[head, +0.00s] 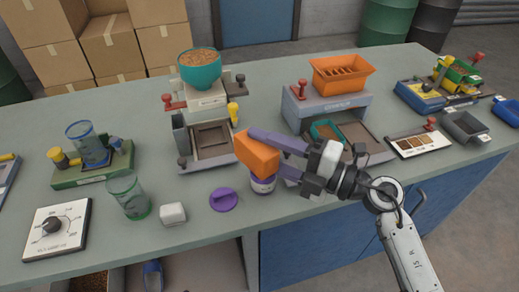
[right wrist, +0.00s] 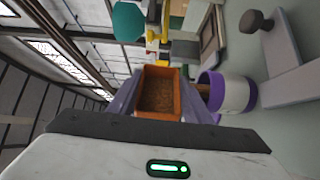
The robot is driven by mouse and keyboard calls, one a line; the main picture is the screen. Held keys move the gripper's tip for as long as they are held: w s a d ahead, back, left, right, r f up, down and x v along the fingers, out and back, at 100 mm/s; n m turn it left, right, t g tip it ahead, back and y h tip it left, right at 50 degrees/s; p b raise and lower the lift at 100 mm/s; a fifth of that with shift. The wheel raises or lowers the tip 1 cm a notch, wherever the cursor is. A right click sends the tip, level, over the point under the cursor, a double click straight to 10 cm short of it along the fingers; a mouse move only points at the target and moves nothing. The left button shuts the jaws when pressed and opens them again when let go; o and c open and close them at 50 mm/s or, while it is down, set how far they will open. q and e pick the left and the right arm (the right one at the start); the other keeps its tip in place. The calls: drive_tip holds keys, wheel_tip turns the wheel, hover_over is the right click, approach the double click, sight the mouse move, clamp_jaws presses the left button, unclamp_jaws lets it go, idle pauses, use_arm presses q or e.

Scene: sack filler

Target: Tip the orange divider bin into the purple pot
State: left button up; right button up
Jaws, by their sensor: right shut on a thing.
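My right gripper (head: 266,150) has purple fingers and is shut on the orange bin (head: 257,154), one finger on each side. In the right wrist view the bin (right wrist: 158,92) shows brown grainy stuff inside. The purple pot (head: 263,185), with a pale label band, stands on the bench just below the bin, its upper part partly hidden. In the right wrist view the pot (right wrist: 235,94) is right beside the bin; a brown patch shows at its mouth, and I cannot tell whether it is contents. A purple lid (head: 223,200) lies left of the pot. My left gripper is not in view.
Behind stand a machine with a teal bowl (head: 200,74) and one with an orange slatted hopper (head: 342,74). A white block (head: 172,214), a green clear cup (head: 129,196) and a dial box (head: 57,229) are at left. The bench front edge runs close below the pot.

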drive_tip(key=m, duration=0.1)
drive_tip(key=m+t, duration=0.1)
drive_tip(key=m, duration=0.1)
drive_tip(key=m+y+p, duration=0.1)
drive_tip(key=m, duration=0.1)
drive_tip(key=shift+w+d, duration=0.35)
drive_tip(key=shift+d, duration=0.05)
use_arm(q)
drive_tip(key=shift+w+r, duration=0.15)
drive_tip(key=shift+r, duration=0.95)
use_arm(e)
drive_tip(key=shift+w+d+f+m+t, duration=0.1)
drive_tip(key=shift+m+t, duration=0.35)
drive_tip(key=shift+m, duration=0.3)
drive_tip(key=shift+w+d+f+m+t, duration=0.1)
drive_tip(key=shift+m+t, duration=0.35)
drive_tip(key=shift+m, duration=0.3)
use_arm(q)
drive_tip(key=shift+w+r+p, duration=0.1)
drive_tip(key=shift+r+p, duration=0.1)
drive_tip(key=shift+p, duration=0.1)
use_arm(e)
wheel_tip(320, 180, up, 3)
drive_tip(key=n+g, duration=0.2)
drive_tip(key=n, duration=0.4)
drive_tip(key=shift+n, duration=0.3)
